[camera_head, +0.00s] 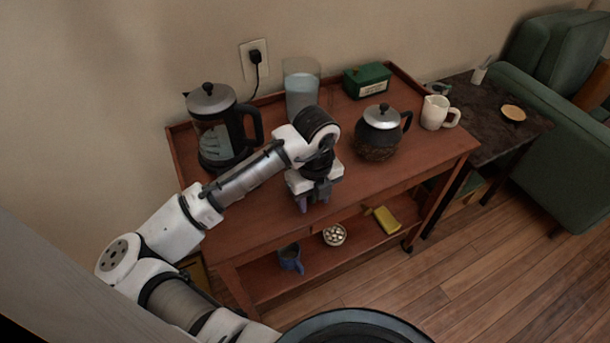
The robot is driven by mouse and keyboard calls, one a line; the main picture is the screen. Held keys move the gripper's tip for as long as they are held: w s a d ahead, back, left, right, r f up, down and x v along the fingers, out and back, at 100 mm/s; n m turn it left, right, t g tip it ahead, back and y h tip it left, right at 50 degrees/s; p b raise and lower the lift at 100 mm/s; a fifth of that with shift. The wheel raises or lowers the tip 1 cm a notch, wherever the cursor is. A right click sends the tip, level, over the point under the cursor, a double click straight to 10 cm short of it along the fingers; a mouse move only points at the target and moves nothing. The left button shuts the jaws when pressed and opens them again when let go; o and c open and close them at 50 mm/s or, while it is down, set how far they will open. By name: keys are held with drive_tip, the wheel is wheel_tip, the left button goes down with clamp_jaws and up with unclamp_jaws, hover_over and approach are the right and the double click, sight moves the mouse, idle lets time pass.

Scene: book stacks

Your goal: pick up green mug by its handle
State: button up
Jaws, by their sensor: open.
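My gripper (313,198) points down over the front middle of the wooden cart's top (400,172). It is open, and I see nothing held between its fingers. No clearly green mug shows. A small grey-green item (438,88) sits behind the white jug on the dark side table, partly hidden and too small to identify. A blue-grey mug or jug (290,259) stands on the cart's lower shelf, below my gripper. My arm and gripper hide part of the cart top.
On the cart top stand a coffee press (215,130), a glass pitcher (300,92), a green tin (366,80), a dark teapot (378,135) and a white jug (435,112). The lower shelf holds a bowl (334,234) and a yellow item (386,219). The cart top's front right is clear.

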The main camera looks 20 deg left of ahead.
clamp_jaws()
idle(0.6)
